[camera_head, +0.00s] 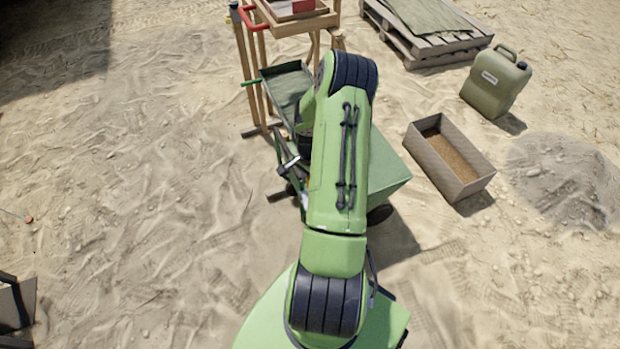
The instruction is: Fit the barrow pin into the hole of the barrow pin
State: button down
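My green arm runs up the middle and covers much of the work area. Beside its left edge, a small dark and metallic part (288,163) shows. It may be the end of my arm with my gripper, but it is too small and too covered to tell its fingers or anything held. A green box-like body (390,172) shows to the right of my arm, with a dark round part below it that may be a wheel; I cannot tell if this is the barrow. I cannot make out a barrow pin or its hole.
A wooden stand (247,70) with red handles and a green tray (287,88) is behind my arm. A box of brown soil (437,174), a jerrycan (494,84), a pallet (398,45) and a grey heap (562,178) are at right. Open sand lies at left.

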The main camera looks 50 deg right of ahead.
jog(key=shift+f+b, duration=1.9)
jog(key=shift+f, duration=0.85)
jog(key=shift+f+b, duration=2.25)
jog(key=shift+f, duration=0.4)
jog(key=c, duration=0.8)
grip_release()
jog(key=shift+c, duration=0.2)
jog(key=shift+r, duration=0.1)
notch_tip(320, 180, up, 16)
jog(key=p, duration=0.5)
jog(key=shift+f, duration=0.2)
